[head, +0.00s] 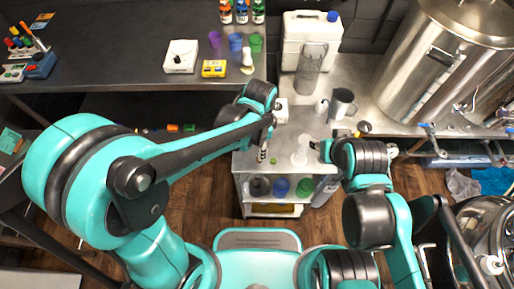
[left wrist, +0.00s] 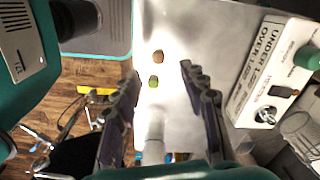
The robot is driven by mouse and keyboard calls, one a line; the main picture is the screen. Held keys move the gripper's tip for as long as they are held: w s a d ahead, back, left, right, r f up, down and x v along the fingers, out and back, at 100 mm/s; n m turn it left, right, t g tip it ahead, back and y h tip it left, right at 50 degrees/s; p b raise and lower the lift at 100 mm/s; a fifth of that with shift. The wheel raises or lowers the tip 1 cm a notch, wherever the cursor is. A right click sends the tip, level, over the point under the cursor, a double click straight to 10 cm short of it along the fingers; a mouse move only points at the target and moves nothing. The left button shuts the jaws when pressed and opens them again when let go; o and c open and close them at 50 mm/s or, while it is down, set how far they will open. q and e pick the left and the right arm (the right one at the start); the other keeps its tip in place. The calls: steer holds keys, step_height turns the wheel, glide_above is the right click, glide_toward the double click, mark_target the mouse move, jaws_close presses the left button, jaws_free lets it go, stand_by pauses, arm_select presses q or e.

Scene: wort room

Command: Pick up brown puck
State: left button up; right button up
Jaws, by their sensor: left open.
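A small brown puck (left wrist: 158,56) lies on the pale cart top (left wrist: 180,25) in the left wrist view. A green puck (left wrist: 153,81) lies just beside it, with a small gap between them. My left gripper (left wrist: 160,71) is open above the top, its fingers on either side of the two pucks and apart from them. In the head view the green puck (head: 273,160) shows on the cart; I cannot make out the brown one there. My right gripper (head: 325,149) is near a white cylinder, its jaws too small and covered to read.
A white switch box (left wrist: 273,72) stands right of the pucks. On the cart are a white cylinder (head: 301,153) and a thin striped object (head: 262,152). Coloured cups (head: 281,187) sit on the shelf below.

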arm_select(q)
steer(key=shift+s+d+f+b, duration=0.1)
steer(key=shift+s+f+b, duration=0.1)
steer(key=shift+f, duration=0.35)
steer(key=shift+s+f+b, duration=0.1)
steer(key=shift+f+b, duration=0.1)
steer(key=shift+f, duration=0.3)
step_height(320, 180, down, 5)
steer(key=b, duration=0.2)
steer(key=shift+w+b, duration=0.15)
steer(key=shift+b, duration=0.25)
steer(key=shift+r, duration=0.15)
steer(key=c, duration=0.8)
